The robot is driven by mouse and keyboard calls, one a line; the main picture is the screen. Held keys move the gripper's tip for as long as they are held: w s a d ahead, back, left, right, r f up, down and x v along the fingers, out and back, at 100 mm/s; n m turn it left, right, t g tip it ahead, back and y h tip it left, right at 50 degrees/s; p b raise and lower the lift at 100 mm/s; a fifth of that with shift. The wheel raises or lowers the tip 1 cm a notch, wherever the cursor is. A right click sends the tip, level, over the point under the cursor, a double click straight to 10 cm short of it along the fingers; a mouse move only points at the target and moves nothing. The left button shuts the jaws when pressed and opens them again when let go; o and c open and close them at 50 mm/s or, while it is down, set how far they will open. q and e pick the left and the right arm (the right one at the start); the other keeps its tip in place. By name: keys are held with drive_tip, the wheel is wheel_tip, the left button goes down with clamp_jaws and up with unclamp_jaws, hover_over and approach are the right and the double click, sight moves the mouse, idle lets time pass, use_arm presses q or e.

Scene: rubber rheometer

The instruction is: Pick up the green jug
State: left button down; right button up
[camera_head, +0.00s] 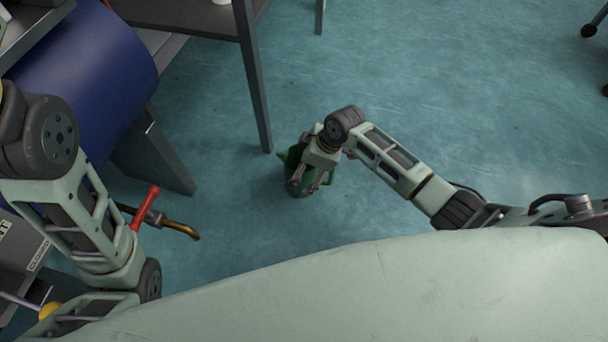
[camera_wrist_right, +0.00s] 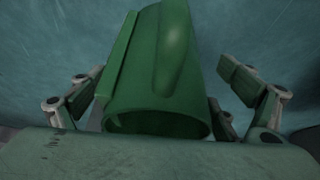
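The green jug (camera_head: 299,181) stands on the blue-green floor near a dark table leg, in the middle of the head view. It is partly hidden under my right gripper (camera_head: 310,185). In the right wrist view the jug (camera_wrist_right: 165,75) fills the middle, its round rim toward the camera. The fingers of the right gripper (camera_wrist_right: 165,95) are spread on both sides of the jug, with gaps between them and its wall. Nothing shows it gripped. My left arm is at the left of the head view, but its gripper cannot be seen.
A dark table leg (camera_head: 252,85) rises just behind the jug. A blue cylinder (camera_head: 85,75) and grey frame parts stand at the left. A red-handled valve or lever (camera_head: 146,208) sticks out beside my left arm. The floor (camera_head: 450,95) at the right is open.

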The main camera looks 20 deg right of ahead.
drive_tip(key=c, duration=2)
drive_tip(key=shift+w+r, duration=0.1)
drive_tip(key=shift+r, duration=0.1)
